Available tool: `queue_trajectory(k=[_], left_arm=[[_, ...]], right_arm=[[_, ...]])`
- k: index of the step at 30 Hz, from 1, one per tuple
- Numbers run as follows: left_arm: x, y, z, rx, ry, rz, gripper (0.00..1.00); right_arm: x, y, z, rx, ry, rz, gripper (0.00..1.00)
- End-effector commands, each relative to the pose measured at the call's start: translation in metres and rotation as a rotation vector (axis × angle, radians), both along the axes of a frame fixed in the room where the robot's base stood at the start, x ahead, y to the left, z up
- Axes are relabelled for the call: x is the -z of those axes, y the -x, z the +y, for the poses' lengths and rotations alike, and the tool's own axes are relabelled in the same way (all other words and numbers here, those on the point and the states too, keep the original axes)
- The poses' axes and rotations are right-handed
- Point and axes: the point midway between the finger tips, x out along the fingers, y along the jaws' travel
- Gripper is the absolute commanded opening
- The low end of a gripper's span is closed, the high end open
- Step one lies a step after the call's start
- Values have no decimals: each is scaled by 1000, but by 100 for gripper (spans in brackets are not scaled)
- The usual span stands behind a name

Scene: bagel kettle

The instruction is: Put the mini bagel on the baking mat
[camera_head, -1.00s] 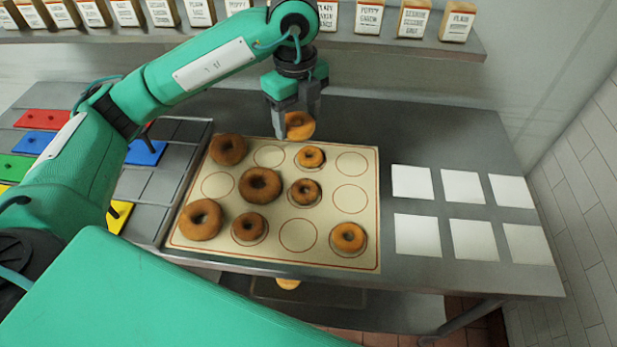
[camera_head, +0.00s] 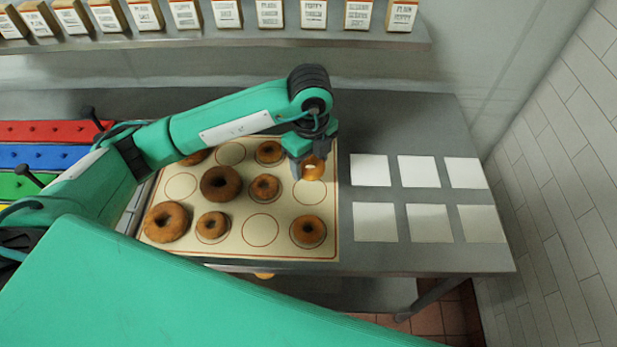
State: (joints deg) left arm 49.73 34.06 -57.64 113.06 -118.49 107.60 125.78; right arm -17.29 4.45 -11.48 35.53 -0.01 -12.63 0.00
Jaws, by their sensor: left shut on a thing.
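My left gripper (camera_head: 306,168) is shut on a mini bagel (camera_head: 314,168), a small golden-brown ring. It holds the bagel over the right part of the cream baking mat (camera_head: 231,246), near the circle in the second row from the back. Whether the bagel touches the mat cannot be told. On the mat lie large dark bagels, including one at the middle (camera_head: 221,183) and one at the front left (camera_head: 167,221). Smaller bagels lie there too, such as one at the front right (camera_head: 308,231) and one at the back (camera_head: 269,152). My right gripper is not in view.
White square sheets (camera_head: 374,222) lie in two rows on the steel table right of the mat. Red, blue, green and yellow strips (camera_head: 40,131) are at the left. A shelf (camera_head: 300,39) with labelled blocks runs behind. Another bagel (camera_head: 264,276) shows below the table's front edge.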

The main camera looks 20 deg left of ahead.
Motion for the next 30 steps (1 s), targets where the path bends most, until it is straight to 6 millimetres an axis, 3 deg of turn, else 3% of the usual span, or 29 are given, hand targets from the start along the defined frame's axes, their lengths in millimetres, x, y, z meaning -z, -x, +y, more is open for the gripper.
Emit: queue_trajectory(k=[3,11,18,30], left_arm=[[23,1,1,-2,-2,3,40],[45,0,0,-1,0,2,40],[78,0,0,-1,-1,2,40],[88,0,0,0,0,-1,40]], right_arm=[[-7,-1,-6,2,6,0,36],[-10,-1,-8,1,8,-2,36],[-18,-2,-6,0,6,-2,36],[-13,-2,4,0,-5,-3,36]])
